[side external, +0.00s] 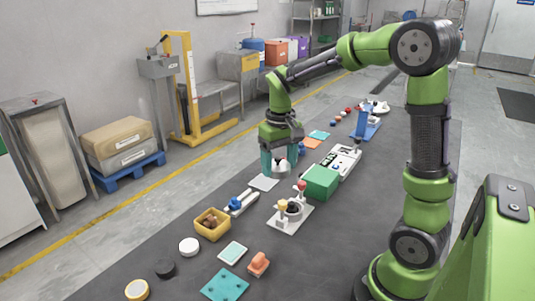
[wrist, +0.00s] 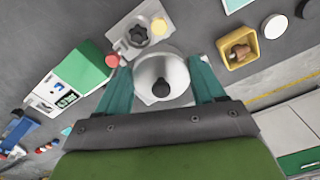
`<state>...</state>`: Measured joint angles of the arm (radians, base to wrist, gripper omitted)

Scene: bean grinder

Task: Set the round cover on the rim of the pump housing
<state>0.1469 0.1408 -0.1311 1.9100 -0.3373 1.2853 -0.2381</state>
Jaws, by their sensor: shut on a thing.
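My gripper (side external: 280,164) has its teal fingers shut on a round pale-grey cover (side external: 281,169) and holds it in the air above the table. In the wrist view the cover (wrist: 147,72) sits between the two fingertips (wrist: 161,82), with a dark round knob at its middle. The pump housing (side external: 291,213) stands on a white plate, with a red knob and a yellow knob beside it. It is nearer the side camera than my gripper. In the wrist view the housing (wrist: 138,36) shows just beyond the cover, uncovered, with a dark part inside. The cover hides some of the plate.
A green box (side external: 321,182) stands close to the plate. A yellow bin (side external: 212,223) with brown things lies on the other side, near a blue-knobbed white strip (side external: 238,203). A flat pale square (side external: 264,183) lies below my gripper. Several small items are spread along the dark table.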

